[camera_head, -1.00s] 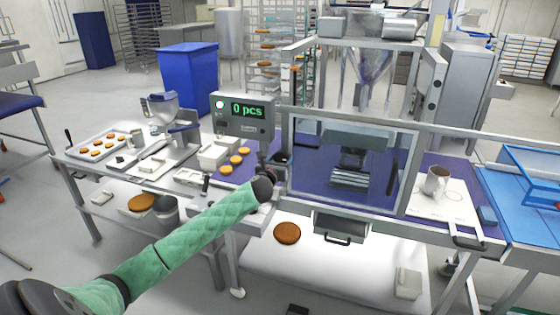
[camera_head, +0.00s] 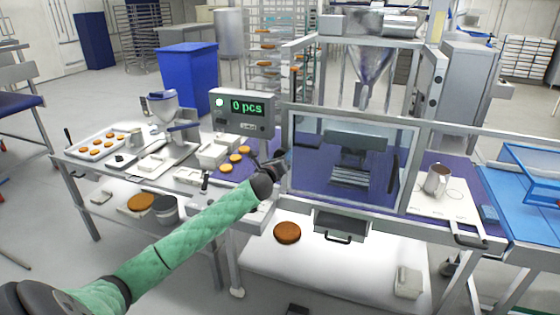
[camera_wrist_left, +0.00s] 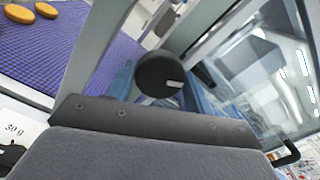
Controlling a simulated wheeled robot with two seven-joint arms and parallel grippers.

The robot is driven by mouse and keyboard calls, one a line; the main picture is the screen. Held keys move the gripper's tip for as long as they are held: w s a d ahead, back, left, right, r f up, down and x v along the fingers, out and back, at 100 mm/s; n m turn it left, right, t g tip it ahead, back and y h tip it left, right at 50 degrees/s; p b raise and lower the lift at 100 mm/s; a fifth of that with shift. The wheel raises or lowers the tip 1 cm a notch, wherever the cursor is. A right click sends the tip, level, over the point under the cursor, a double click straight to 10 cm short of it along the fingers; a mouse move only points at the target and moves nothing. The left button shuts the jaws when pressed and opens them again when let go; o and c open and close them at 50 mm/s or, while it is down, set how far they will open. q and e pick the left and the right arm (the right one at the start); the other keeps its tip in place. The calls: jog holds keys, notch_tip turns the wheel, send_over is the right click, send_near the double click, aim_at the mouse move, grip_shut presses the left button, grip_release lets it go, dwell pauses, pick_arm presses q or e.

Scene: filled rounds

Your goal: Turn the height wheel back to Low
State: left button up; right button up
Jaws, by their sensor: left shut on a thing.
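The height wheel (camera_wrist_left: 160,75) is a round black knob with a small white mark, seen in the left wrist view in front of the machine's frame. My left gripper (camera_head: 275,163) is at the front left post of the clear-walled machine, below the counter display. It is shut on the wheel; blue-grey finger parts show on both sides of the knob in the wrist view. In the head view my gripper mostly hides the wheel. No Low marking is readable. My right gripper is not in view.
The display (camera_head: 243,108) reads 0 pcs. The machine's clear guard (camera_head: 350,165) stands just right of my gripper. Orange rounds (camera_head: 235,158) lie on the purple belt to the left. A lever with a black knob (camera_head: 205,175) is near my forearm.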

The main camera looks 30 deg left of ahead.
pick_arm(q)
jog(key=shift+f+n+b, duration=0.1)
jog(key=shift+n+b, duration=2.25)
jog(key=shift+n, duration=12.95)
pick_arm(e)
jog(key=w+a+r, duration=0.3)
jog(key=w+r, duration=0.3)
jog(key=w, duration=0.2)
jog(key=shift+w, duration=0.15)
